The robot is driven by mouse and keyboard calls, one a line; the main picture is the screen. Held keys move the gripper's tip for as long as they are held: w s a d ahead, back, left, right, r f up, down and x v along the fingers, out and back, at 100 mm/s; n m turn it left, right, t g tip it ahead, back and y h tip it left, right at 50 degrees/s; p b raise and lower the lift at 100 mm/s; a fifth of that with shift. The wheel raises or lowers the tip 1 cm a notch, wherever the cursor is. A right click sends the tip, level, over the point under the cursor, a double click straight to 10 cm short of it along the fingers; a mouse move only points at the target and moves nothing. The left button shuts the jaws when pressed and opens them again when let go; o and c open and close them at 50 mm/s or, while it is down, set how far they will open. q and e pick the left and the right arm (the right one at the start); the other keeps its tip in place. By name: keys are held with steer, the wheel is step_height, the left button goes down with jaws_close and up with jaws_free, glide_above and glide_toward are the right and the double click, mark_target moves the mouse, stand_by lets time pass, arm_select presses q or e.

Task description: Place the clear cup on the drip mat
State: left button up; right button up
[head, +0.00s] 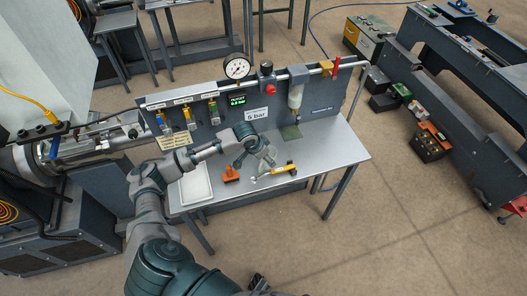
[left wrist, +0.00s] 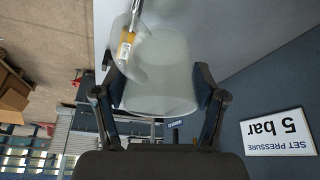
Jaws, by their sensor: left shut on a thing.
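The clear cup (left wrist: 160,85) is between the two fingers of my left gripper (left wrist: 160,98) in the left wrist view, and the gripper is shut on it. In the head view my left gripper (head: 265,156) is over the bench, and the cup is hard to make out there. The drip mat (head: 290,132) is a small dark greenish square on the bench, under the hanging filter bowl (head: 296,96). The gripper is to the left and front of the mat, apart from it. My right gripper (head: 259,283) shows only as a small dark shape at the bottom edge.
A yellow-handled tool (head: 276,171) and an orange part (head: 231,174) lie on the bench near the gripper. A white tray (head: 195,186) is at the left. The upright panel (head: 325,97) with gauge (head: 236,68) stands behind. The bench's right side is clear.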

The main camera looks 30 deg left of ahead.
arm_select(q)
steer(key=w+a, duration=0.1)
steer(key=w, duration=0.2)
steer(key=w+a, duration=0.1)
steer(key=w, duration=0.1)
steer(key=shift+w+a+f, duration=0.2)
steer(key=shift+w+a, duration=0.05)
steer(key=shift+a, duration=0.1)
step_height(320, 180, down, 4)
steer(key=shift+a+r+b, duration=0.15)
steer(key=shift+r+b, duration=0.1)
steer(key=shift+b, duration=0.15)
steer(key=shift+a, duration=0.2)
steer(key=o, duration=1)
steer(key=shift+f, duration=0.1)
steer(key=shift+c, duration=0.2)
steer(key=shift+o, duration=0.9)
steer(key=shift+d, duration=0.15)
arm_select(e)
steer(key=shift+w+r, duration=0.45)
steer(key=shift+w, duration=0.35)
steer(key=shift+d, duration=0.1)
